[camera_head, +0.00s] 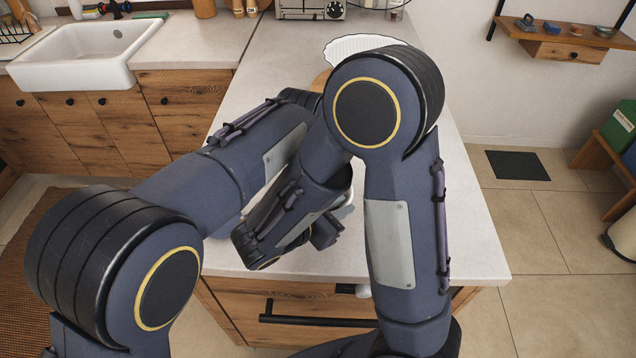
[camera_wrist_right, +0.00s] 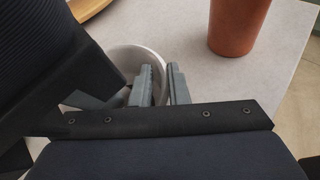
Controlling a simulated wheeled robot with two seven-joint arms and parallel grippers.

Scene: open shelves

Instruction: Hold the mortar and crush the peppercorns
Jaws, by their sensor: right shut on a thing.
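A pale round bowl, which looks like the mortar (camera_wrist_right: 133,54), stands on the counter in the right wrist view. My right gripper (camera_wrist_right: 161,78) has one grey finger inside its rim and one outside, shut on its wall. In the head view, my right gripper (camera_head: 325,232) is a small dark part beside my forearm, near the counter's front edge. A sliver of white behind it may be the mortar. My left arm reaches in from the left, and its gripper is hidden behind my arms. I cannot make out the pestle or peppercorns.
A terracotta cup (camera_wrist_right: 239,24) stands close to the bowl. A wooden board's edge (camera_wrist_right: 88,8) shows beyond it. A white ribbed dish (camera_head: 362,47) and a toaster oven (camera_head: 310,9) are farther back on the counter (camera_head: 470,235). My crossed arms cover much of the counter.

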